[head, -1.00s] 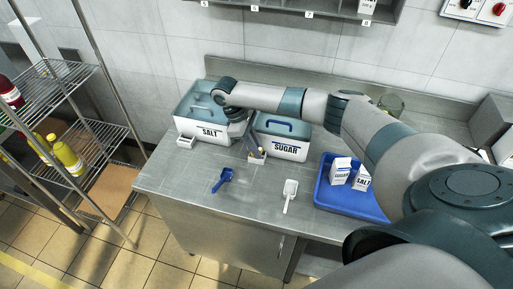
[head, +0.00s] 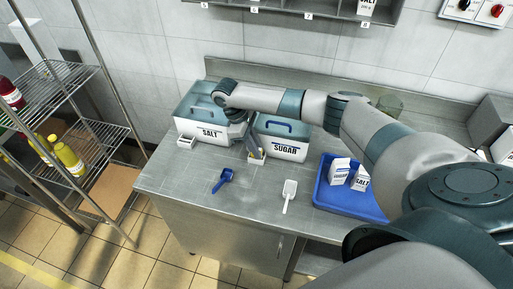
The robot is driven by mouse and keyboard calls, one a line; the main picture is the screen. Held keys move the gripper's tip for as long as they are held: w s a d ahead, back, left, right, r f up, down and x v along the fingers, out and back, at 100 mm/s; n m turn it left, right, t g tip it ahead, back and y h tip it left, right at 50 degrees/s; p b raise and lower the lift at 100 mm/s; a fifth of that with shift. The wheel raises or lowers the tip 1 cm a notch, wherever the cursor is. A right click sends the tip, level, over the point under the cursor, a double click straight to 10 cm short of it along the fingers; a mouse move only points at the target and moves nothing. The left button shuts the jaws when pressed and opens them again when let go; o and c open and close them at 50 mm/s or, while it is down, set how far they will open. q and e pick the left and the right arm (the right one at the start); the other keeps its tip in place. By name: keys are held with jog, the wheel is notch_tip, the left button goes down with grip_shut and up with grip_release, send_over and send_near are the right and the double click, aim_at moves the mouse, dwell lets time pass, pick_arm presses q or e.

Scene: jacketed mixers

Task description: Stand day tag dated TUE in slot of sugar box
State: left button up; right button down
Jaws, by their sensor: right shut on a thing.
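The sugar box (head: 290,149) is a white bin labelled SUGAR with a blue handle on its lid, on the steel counter. A small holder (head: 256,158) stands at its left front corner; its slot is too small to make out. My right gripper (head: 252,147) points down at this holder, at the end of the arm reaching in from the right. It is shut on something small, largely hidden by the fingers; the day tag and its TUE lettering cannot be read. My left gripper is not in view.
The salt box (head: 203,133) stands left of the sugar box, with a small white holder (head: 184,142) at its corner. A blue scoop (head: 222,180) and a white scoop (head: 289,194) lie in front. A blue tray (head: 345,201) holds sugar and salt cartons at right.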

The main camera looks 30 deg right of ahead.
jog(key=shift+p, duration=0.5)
dwell(0.8)
jog(key=shift+f+p, duration=0.2)
jog(key=shift+p, duration=0.1)
dwell(0.8)
jog(key=c, duration=1.7)
grip_release()
jog(key=shift+r, duration=0.1)
jog(key=shift+o, duration=0.6)
jog(key=shift+r, duration=0.15)
